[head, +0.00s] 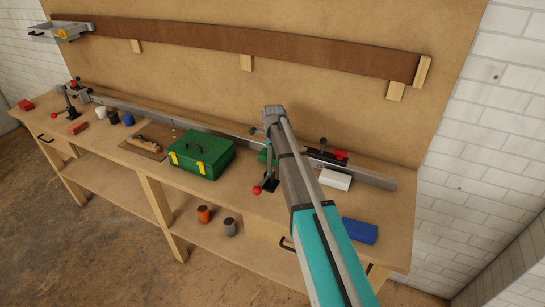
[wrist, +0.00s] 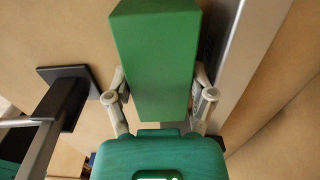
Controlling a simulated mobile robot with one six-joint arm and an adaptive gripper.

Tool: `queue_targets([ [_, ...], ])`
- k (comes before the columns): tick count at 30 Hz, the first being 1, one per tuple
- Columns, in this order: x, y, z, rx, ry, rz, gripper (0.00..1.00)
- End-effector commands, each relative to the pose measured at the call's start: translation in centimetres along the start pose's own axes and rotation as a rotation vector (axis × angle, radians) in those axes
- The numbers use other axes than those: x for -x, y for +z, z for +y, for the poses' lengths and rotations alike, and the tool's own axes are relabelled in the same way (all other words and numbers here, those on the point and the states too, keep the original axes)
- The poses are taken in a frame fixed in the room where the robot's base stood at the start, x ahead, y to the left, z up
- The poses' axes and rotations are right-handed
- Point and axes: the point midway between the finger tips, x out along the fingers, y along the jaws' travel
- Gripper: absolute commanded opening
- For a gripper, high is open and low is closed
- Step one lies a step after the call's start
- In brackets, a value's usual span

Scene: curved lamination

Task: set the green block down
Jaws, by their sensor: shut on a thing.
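The green block (wrist: 155,60) fills the upper middle of the wrist view, between the two fingers of my gripper (wrist: 160,95). The fingers press on its two long sides, so my gripper is shut on it. In the head view only a small part of the green block (head: 263,156) shows at the left of my arm, over the workbench. The gripper itself is mostly hidden there behind my arm. I cannot tell whether the block's underside touches the bench.
A lever clamp on a black base (wrist: 68,92) stands close left of the block, a metal rail (wrist: 232,75) close right. Bare bench shows around the blue block.

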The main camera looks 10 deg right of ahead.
Motion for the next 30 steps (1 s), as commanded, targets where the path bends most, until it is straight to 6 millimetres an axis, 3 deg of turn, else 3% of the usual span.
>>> queue_targets([
  [28, -1.2, -0.1, -0.1, -0.002, 0.000, 0.000, 0.17],
  [29, -1.2, -0.1, -0.1, -0.002, 0.000, 0.000, 0.72],
  [30, -1.1, -0.1, -0.1, -0.002, 0.000, 0.000, 0.80],
])
